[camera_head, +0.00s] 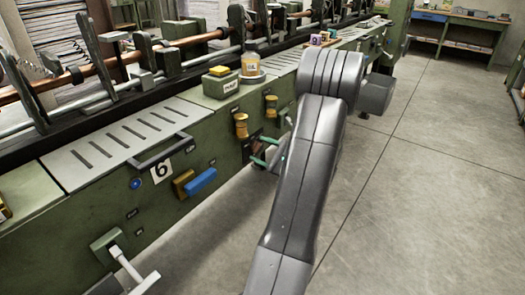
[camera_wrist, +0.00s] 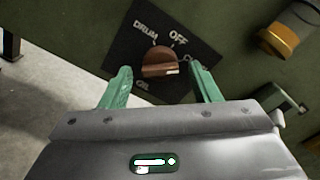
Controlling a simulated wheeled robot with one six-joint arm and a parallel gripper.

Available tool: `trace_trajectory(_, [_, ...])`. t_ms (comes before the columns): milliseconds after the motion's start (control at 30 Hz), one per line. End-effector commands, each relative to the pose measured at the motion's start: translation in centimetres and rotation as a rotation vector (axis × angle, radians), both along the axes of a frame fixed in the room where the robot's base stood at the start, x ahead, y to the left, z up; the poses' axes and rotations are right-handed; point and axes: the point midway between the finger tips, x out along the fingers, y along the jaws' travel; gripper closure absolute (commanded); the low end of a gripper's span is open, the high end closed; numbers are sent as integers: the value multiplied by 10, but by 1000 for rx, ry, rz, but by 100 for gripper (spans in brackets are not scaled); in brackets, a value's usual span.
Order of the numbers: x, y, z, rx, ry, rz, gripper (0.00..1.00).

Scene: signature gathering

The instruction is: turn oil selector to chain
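The oil selector is a brown rotary knob (camera_wrist: 158,62) on a dark plate (camera_wrist: 125,32) fixed to the green machine side. The plate reads "DRUM" at upper left of the knob, "OFF" above it and "OIL" below left. Another label at its right is mostly hidden by a finger. A pale mark shows on the knob's lower right. My gripper (camera_wrist: 160,82) is open, with one green finger on each side of the knob, apart from it in the picture; contact cannot be told. In the head view my gripper (camera_head: 266,151) is at the machine side, and the knob is hardly visible.
A yellow-brown cylindrical fitting (camera_wrist: 279,42) and a green block (camera_wrist: 285,100) lie right of the plate. In the head view, yellow fittings (camera_head: 241,125), a blue handle (camera_head: 201,181) and a grey lever (camera_head: 126,264) project from the machine. The floor (camera_head: 405,190) at right is clear.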

Motion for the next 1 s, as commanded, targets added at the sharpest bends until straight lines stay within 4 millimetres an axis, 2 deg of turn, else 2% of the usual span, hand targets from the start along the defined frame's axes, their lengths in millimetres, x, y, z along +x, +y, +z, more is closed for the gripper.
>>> trace_trajectory(233, [-1,-1,1,-1,-2,-1,44])
trace_trajectory(367, [-7,-11,1,0,-1,-3,44])
trace_trajectory(800, [-61,-86,1,1,-1,-4,44])
trace_trajectory(1000, [-77,-107,0,-1,-1,-3,44])
